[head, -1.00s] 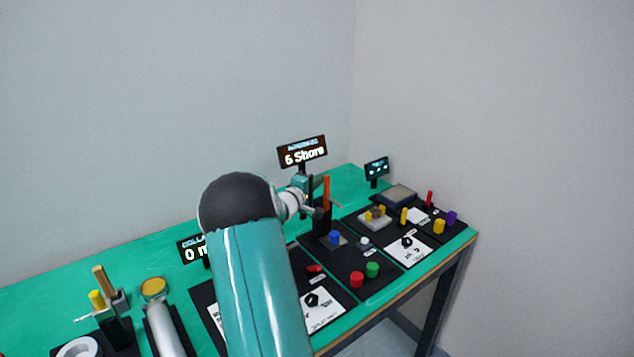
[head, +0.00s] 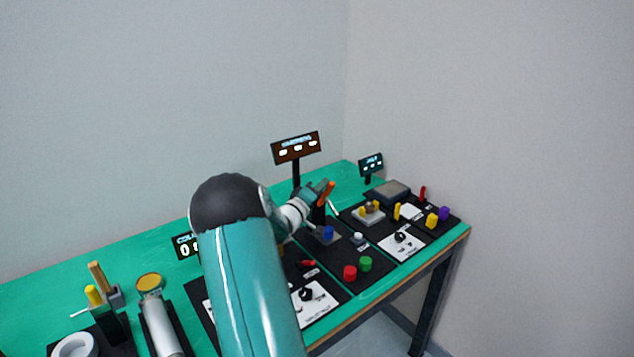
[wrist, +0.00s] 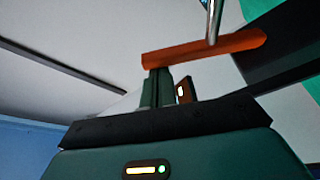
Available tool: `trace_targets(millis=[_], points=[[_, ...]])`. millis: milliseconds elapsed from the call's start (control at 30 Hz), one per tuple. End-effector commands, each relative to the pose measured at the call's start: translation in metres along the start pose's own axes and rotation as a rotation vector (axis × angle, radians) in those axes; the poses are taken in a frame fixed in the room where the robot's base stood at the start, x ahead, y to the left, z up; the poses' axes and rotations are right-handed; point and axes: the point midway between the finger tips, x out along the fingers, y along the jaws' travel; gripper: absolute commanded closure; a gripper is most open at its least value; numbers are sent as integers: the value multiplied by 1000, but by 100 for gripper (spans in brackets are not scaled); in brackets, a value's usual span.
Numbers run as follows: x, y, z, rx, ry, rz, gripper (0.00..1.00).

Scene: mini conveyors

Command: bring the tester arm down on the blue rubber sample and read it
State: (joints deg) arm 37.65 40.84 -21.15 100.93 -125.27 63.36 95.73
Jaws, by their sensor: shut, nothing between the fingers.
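The blue rubber sample (head: 327,232) sits on a small grey plate at the foot of the hardness tester, below the orange-ended tester arm (head: 326,196). In the wrist view an orange bar (wrist: 200,49), likely the same part, crosses just past my fingertips, with a metal rod rising behind it. My gripper (head: 316,190) is shut and empty, at the orange part; I cannot tell if it touches it. It also shows in the wrist view (wrist: 158,86). The tester display (head: 297,148) shows only dashes. The tip's contact with the sample cannot be made out.
Red (head: 350,272) and green (head: 365,264) buttons lie in front of the tester, with a black knob (head: 306,294) nearer. Another station with a second small display (head: 371,165) stands to the right. My arm hides part of the table. A metal cylinder (head: 160,325) lies at left.

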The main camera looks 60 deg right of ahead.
Motion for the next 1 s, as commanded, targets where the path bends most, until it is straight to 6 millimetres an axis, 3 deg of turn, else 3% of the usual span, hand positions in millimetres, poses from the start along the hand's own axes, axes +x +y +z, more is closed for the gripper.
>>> trace_targets(millis=[367, 1000], points=[[-10, -2, 29, 277, 1, 97, 100], [-15, -4, 42, 279, 0, 97, 100]])
